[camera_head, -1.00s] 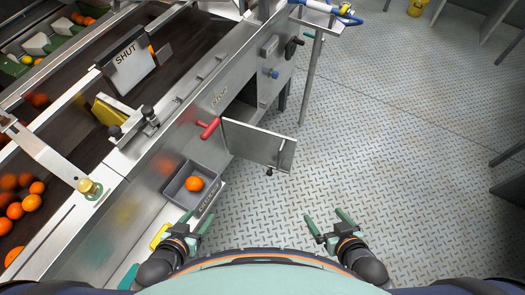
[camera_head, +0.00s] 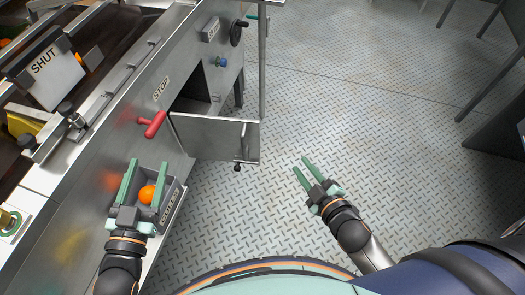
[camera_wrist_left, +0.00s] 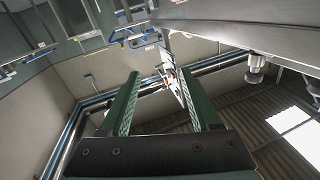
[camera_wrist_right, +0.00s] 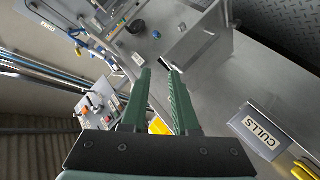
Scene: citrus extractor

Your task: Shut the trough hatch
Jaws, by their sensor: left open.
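The metal hatch panel (camera_head: 214,137) stands swung out from the machine's side beside a dark opening (camera_head: 192,92). A dark knob shows below its outer edge. My left gripper (camera_head: 148,163) is open and empty over the small grey bin with an orange, left of and nearer than the panel. It also shows open in the left wrist view (camera_wrist_left: 168,80), facing the walls and ceiling. My right gripper (camera_head: 300,163) is open and empty over the floor, right of the panel and apart from it. In the right wrist view its fingers (camera_wrist_right: 159,72) are apart with nothing between them.
A red T-handle (camera_head: 152,124) sticks out left of the hatch. The grey bin (camera_head: 178,195) holds one orange (camera_head: 147,194). A "SHUT" plate (camera_head: 50,75) stands over the belt. A metal post (camera_head: 262,60) rises behind the panel. Plate floor (camera_head: 360,110) is clear to the right.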

